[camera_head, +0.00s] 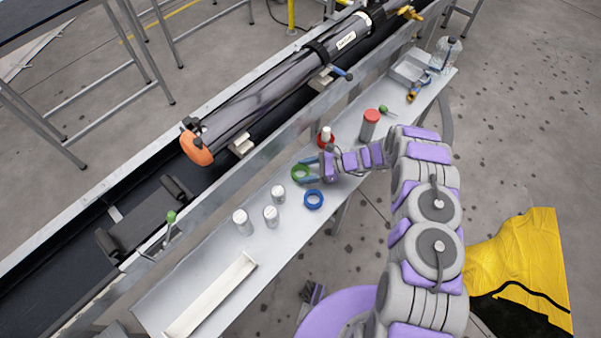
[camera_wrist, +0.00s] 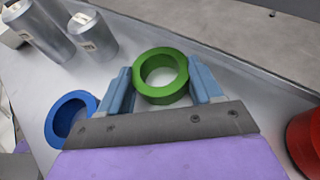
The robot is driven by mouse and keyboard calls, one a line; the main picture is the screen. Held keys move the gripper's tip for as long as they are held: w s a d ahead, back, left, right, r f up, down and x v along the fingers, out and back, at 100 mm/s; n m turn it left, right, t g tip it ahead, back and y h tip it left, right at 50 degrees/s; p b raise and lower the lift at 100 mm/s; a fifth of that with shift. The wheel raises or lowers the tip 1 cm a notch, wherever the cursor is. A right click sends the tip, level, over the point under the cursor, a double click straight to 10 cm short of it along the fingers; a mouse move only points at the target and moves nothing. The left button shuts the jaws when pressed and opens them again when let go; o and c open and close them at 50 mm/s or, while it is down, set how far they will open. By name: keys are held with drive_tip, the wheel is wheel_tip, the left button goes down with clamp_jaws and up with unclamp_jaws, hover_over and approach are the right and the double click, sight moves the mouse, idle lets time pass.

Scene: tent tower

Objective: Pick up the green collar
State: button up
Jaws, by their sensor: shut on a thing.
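The green collar (camera_wrist: 138,61) is a thick ring between the two blue-grey fingers of my gripper (camera_wrist: 160,88) in the wrist view. The fingers are shut on it from both sides. In the head view the green collar (camera_head: 300,173) shows at the tip of my gripper (camera_head: 308,172), over the grey shelf. I cannot tell whether it touches the shelf or is slightly above it.
A blue collar (camera_head: 313,199) lies close by; it also shows in the wrist view (camera_wrist: 66,116). Several silver cylinders (camera_head: 242,222) stand to the left. A red-based part (camera_head: 325,137) and a red-capped cylinder (camera_head: 369,125) stand behind. A white channel (camera_head: 212,294) lies at the near left.

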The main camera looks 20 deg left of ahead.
drive_tip(key=c, duration=0.5)
drive_tip(key=shift+r, duration=0.1)
